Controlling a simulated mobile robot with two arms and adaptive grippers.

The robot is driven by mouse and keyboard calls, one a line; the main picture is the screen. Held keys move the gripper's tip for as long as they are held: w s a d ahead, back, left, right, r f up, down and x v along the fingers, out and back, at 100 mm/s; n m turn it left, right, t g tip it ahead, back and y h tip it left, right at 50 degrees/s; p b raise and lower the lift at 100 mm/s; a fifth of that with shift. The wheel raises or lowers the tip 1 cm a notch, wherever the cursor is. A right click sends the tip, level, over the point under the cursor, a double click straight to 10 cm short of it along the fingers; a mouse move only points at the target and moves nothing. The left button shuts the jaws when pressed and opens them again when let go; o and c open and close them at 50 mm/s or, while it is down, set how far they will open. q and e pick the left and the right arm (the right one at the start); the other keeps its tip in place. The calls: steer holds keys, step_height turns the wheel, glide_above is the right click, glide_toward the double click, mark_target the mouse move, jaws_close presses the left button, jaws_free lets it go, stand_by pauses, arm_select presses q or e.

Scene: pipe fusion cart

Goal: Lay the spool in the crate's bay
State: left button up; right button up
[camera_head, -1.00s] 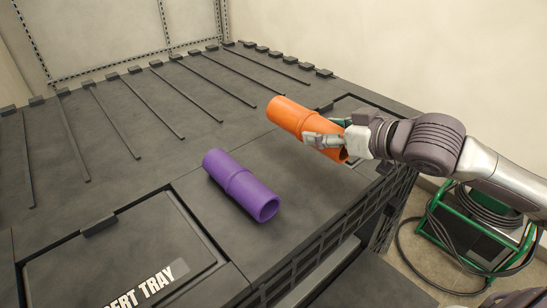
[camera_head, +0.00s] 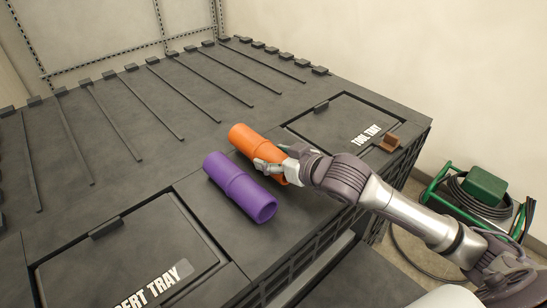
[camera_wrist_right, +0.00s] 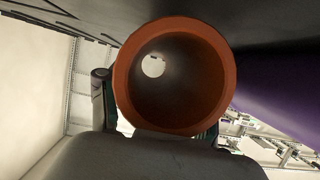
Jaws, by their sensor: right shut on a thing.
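An orange pipe piece (camera_head: 250,138), hollow with a thicker collar, is in my right gripper (camera_head: 273,168). The gripper is shut on its near end. In the right wrist view I look into the open bore of the orange pipe (camera_wrist_right: 180,90). A purple pipe piece (camera_head: 238,186) of similar shape lies on the dark crate top (camera_head: 110,170), just left of the orange one and roughly parallel to it. I cannot tell whether the orange piece touches the top or hovers slightly above. The purple piece also shows in the right wrist view (camera_wrist_right: 275,95). My left gripper is out of view.
An insert tray (camera_head: 130,250) is at the front left. Raised ribs cross the back. A green-framed machine (camera_head: 485,187) stands on the floor at right.

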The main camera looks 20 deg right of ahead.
steer(key=shift+f, duration=0.6)
steer(key=o, duration=1.2)
steer(key=shift+f, duration=0.1)
steer(key=shift+o, duration=0.6)
